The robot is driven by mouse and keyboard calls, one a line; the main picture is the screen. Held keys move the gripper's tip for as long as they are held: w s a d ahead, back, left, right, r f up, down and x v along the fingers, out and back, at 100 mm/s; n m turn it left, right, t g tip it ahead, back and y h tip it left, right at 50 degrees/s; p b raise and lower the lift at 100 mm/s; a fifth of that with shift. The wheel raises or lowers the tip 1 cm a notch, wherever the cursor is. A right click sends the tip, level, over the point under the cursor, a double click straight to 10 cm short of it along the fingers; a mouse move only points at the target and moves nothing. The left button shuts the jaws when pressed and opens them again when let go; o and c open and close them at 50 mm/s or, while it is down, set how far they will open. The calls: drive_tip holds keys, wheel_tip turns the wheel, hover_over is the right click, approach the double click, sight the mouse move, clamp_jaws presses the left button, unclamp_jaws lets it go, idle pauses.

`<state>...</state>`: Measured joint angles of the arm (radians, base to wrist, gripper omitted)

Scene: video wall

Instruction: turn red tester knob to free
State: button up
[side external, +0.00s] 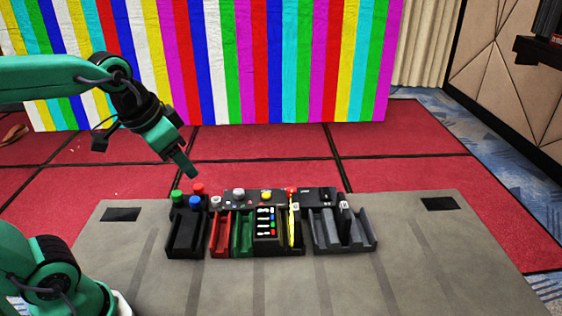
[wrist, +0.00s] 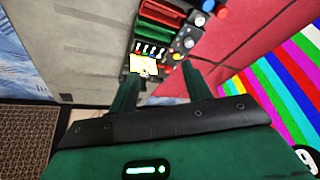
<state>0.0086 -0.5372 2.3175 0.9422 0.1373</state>
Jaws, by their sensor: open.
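A red round cap (side external: 199,189) stands at the left end of the row of devices, beside a green cap (side external: 178,196) and a blue cap (side external: 196,202). A smaller red piece (side external: 291,190) sits further right on the black panel. I cannot tell which red part is the tester knob, and no "free" marking is readable. My gripper (side external: 190,171) hangs above the left end of the row, clear of the caps. In the wrist view, my gripper (wrist: 162,72) has its two fingers apart with nothing held between them.
A grey knob (side external: 238,195) and a yellow knob (side external: 266,195) stand on the black panel.

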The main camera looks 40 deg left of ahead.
drive_tip(key=w+m+g, duration=0.1)
drive_tip(key=w+m, duration=0.2)
drive_tip(key=w, duration=0.5)
drive_tip(key=m+g, duration=0.4)
drive_tip(key=m, duration=0.2)
approach(292, 189)
drive_tip(key=shift+s+f, duration=0.1)
drive_tip(key=shift+s, duration=0.25)
drive_tip(key=shift+w+f+m, duration=0.2)
drive_tip(key=shift+f+m, duration=0.1)
drive_tip(key=shift+f, duration=0.05)
drive_tip(key=shift+f, duration=0.15)
drive_tip(key=shift+f, duration=3.75)
drive_tip(key=c, duration=1)
